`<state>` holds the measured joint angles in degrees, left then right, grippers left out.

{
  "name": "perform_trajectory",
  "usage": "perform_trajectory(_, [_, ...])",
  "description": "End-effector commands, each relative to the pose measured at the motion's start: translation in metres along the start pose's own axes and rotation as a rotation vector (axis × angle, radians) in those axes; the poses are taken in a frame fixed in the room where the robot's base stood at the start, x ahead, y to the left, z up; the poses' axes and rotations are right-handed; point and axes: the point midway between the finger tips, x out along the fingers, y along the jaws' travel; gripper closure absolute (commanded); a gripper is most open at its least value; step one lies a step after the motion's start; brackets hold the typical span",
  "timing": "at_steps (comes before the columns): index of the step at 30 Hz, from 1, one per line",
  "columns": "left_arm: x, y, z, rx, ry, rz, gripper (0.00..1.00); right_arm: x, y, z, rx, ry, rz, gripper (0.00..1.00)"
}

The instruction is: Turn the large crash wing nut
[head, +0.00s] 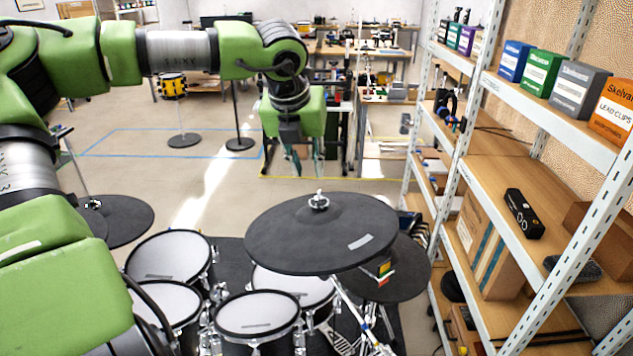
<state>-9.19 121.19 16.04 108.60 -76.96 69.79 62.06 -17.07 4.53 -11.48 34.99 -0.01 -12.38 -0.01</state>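The large crash cymbal (290,240) is a dark grey disc on a stand in the lower middle of the head view. Its wing nut (319,200) is a small silvery piece on the post at the cymbal's centre. My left gripper (307,172) points down above and slightly left of the wing nut in the picture. Its fingers look apart with nothing between them, and it does not appear to touch the nut or cymbal. My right gripper is not in view.
Several drum pads (170,257) stand left of and below the cymbal. Another dark cymbal pad (405,270) sits partly under it at the right. A metal shelf with boxes (543,72) borders the right side. Open floor (225,205) lies behind the drums.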

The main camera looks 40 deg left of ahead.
Motion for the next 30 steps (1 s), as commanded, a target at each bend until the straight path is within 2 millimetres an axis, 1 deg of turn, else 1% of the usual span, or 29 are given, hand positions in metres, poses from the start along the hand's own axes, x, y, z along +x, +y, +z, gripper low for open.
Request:
perform_trajectory(1, [0.009, 0.001, -0.001, 0.002, 0.009, 0.003, 0.77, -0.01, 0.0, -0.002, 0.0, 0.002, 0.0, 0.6])
perform_trajectory(6, [0.042, 0.001, -0.002, 0.003, 0.009, 0.003, 0.77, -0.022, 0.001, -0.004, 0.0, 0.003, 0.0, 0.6])
perform_trajectory(12, [0.071, 0.001, -0.001, 0.001, 0.006, 0.002, 0.77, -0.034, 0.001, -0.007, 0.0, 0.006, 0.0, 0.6])
perform_trajectory(15, [0.081, 0.0, -0.001, 0.001, 0.004, 0.002, 0.77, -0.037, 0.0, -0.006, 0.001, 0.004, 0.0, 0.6])
perform_trajectory(21, [0.092, 0.0, -0.001, 0.001, 0.002, 0.0, 0.77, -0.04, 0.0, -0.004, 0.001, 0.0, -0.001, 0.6])
perform_trajectory(30, [0.095, 0.0, -0.001, 0.001, 0.001, -0.001, 0.77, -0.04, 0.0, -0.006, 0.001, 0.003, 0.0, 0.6])
